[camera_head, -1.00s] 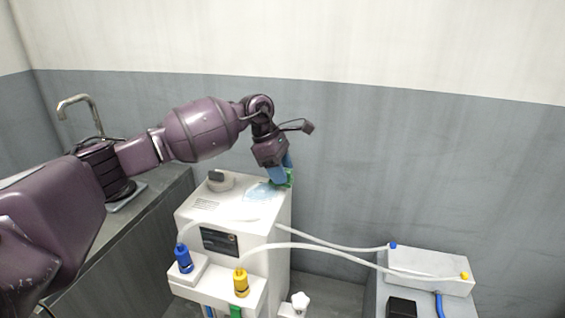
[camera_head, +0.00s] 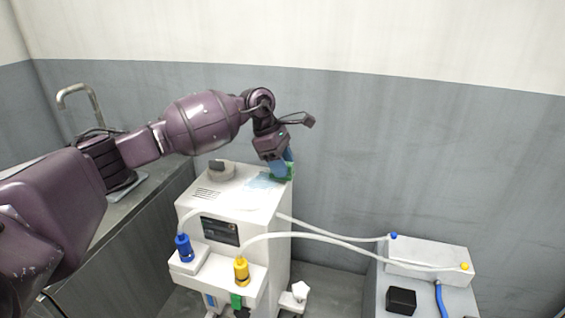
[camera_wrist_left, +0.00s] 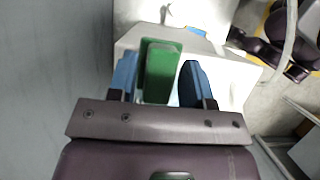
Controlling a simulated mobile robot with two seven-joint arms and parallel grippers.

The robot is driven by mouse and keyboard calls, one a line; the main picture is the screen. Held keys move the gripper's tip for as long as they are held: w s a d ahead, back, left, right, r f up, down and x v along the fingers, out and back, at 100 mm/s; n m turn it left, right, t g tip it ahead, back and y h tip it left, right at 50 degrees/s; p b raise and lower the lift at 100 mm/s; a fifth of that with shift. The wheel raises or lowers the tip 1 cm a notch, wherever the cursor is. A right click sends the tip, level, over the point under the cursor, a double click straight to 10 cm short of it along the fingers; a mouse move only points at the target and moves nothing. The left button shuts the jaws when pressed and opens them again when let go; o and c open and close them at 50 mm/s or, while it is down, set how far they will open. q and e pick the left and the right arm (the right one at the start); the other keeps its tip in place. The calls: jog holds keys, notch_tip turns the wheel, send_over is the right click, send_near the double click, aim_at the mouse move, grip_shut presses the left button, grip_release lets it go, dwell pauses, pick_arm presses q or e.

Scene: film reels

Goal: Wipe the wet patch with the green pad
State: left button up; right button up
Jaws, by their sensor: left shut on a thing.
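The green pad (camera_head: 281,173) is in my left gripper (camera_head: 281,168), at the back right of the white machine's top (camera_head: 225,204). In the left wrist view the pad (camera_wrist_left: 162,72) stands between the blue fingers. I cannot tell for certain whether its underside touches the surface. The wet patch (camera_head: 262,182) is a pale blue, glossy area on the machine top, just left of and in front of the pad. The gripper and pad may hide part of it. My right gripper is not in view.
A grey knob (camera_head: 221,170) stands on the machine top, left of the patch. Blue (camera_head: 183,248) and yellow (camera_head: 241,271) connectors sit at the front, with white hoses running to a white box (camera_head: 429,260) at right. A wall stands close behind.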

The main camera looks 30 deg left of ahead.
pick_arm(q)
jog(key=shift+f, duration=0.9)
